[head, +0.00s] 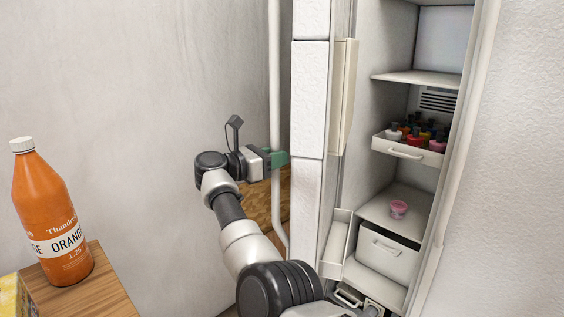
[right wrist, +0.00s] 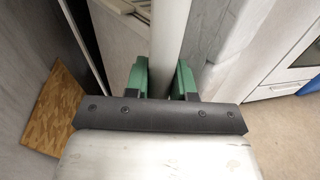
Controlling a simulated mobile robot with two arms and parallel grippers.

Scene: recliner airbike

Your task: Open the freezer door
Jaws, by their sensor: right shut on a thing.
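The freezer door (head: 309,110) is white and textured and stands swung open, seen nearly edge-on in the head view. Its long white vertical handle (head: 275,80) runs along the door's left side. My right gripper (head: 276,160) has green fingers and is shut around this handle at about mid-height. In the right wrist view, the handle (right wrist: 168,45) passes between the green fingers of the right gripper (right wrist: 162,80). The freezer's inside (head: 400,180) shows, with shelves and drawers. My left gripper is not in view.
An orange juice bottle (head: 52,215) stands on a wooden surface (head: 85,290) at the lower left. A tray of small colourful items (head: 410,145) and a pink cup (head: 398,209) are inside the freezer. A grey wall (head: 130,90) is behind the door's handle side.

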